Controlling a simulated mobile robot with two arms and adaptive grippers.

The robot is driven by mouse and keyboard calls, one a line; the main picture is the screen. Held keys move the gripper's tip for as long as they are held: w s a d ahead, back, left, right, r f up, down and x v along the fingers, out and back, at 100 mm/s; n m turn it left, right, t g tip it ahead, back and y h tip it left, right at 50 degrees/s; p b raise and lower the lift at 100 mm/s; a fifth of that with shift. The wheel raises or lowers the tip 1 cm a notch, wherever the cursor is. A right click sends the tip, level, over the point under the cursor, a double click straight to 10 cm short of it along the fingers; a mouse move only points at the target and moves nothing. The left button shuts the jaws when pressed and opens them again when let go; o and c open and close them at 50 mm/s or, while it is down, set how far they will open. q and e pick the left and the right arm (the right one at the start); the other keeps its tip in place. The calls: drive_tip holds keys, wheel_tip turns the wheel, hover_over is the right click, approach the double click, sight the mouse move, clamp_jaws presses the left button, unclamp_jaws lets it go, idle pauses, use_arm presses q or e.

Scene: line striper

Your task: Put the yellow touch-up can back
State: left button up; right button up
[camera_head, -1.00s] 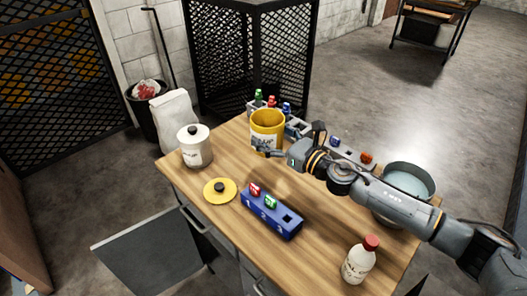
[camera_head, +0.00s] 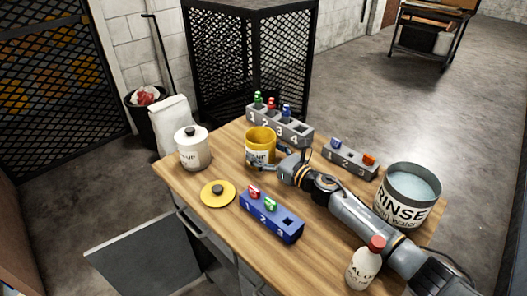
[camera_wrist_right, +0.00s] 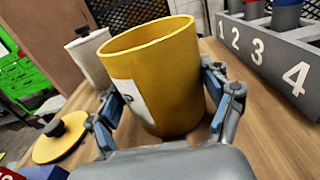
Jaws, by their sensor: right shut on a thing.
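The yellow touch-up can (camera_head: 260,143) is open-topped, with a white label, and near upright at the middle back of the wooden table. My right gripper (camera_head: 270,165) is shut around its lower sides. In the right wrist view the can (camera_wrist_right: 165,75) sits between both fingers of the gripper (camera_wrist_right: 168,105). I cannot tell whether its base touches the table. A yellow lid with a black knob (camera_head: 218,193) lies flat on the table, in front and left of the can. My left gripper is not in view.
A white lidded can (camera_head: 192,148) stands left. A numbered grey rack (camera_head: 280,128) stands behind the yellow can, a smaller one (camera_head: 350,160) right. A blue numbered block (camera_head: 271,217) is in front. A rinse bucket (camera_head: 402,205) and red-capped bottle (camera_head: 364,265) stand right.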

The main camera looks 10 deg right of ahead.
drive_tip(key=shift+f, duration=0.2)
drive_tip(key=o, duration=1.5)
drive_tip(key=shift+c, duration=0.2)
drive_tip(key=shift+r, duration=0.1)
drive_tip(key=shift+r, duration=0.25)
drive_tip(key=v, duration=0.5)
drive_tip(key=b+v, duration=0.1)
drive_tip(key=v, duration=0.4)
drive_tip(key=shift+s+d+f, duration=0.25)
drive_tip(key=shift+s, duration=0.1)
drive_tip(key=shift+s+d+r, duration=0.15)
drive_tip(key=shift+s+d, duration=0.15)
drive_tip(key=shift+s, duration=0.2)
